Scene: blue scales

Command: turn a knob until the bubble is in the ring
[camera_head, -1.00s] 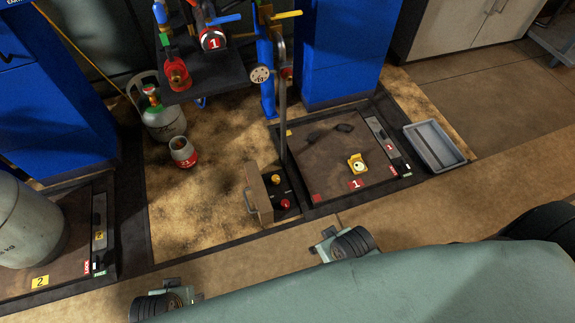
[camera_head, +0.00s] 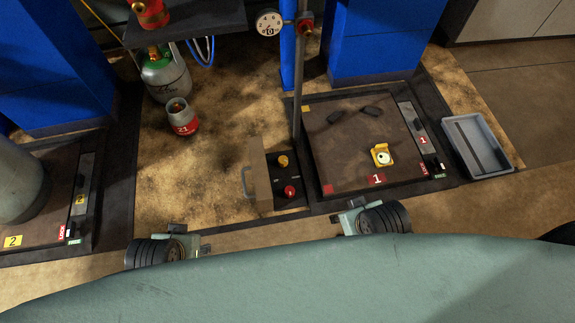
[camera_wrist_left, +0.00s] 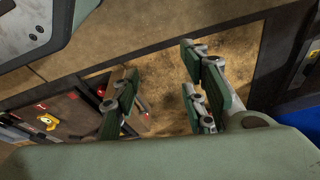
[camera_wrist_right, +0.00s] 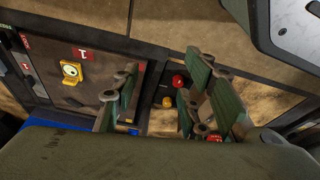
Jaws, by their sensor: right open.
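The yellow bubble level (camera_head: 382,156) with a round pale face sits on the brown plate of scale 1 (camera_head: 335,150). Its bubble and ring are too small to tell. A yellow knob (camera_head: 283,161) and a red knob (camera_head: 290,191) are in an open dark compartment left of the plate. My right gripper (camera_head: 348,219) is in front of the scale's near edge, empty and open; its spread fingers show in the right wrist view (camera_wrist_right: 160,100), with the knobs beyond them. My left gripper (camera_head: 203,248) is lower left of the compartment, apart from it; its fingers are spread in the left wrist view (camera_wrist_left: 160,97).
An open flap with a handle (camera_head: 258,180) borders the compartment's left side. A vertical pole (camera_head: 298,90) rises behind it. A small red-grey cylinder (camera_head: 182,118) stands on the floor. A grey tray (camera_head: 478,145) lies right of the scale. Scale 2 (camera_head: 45,230) is at left.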

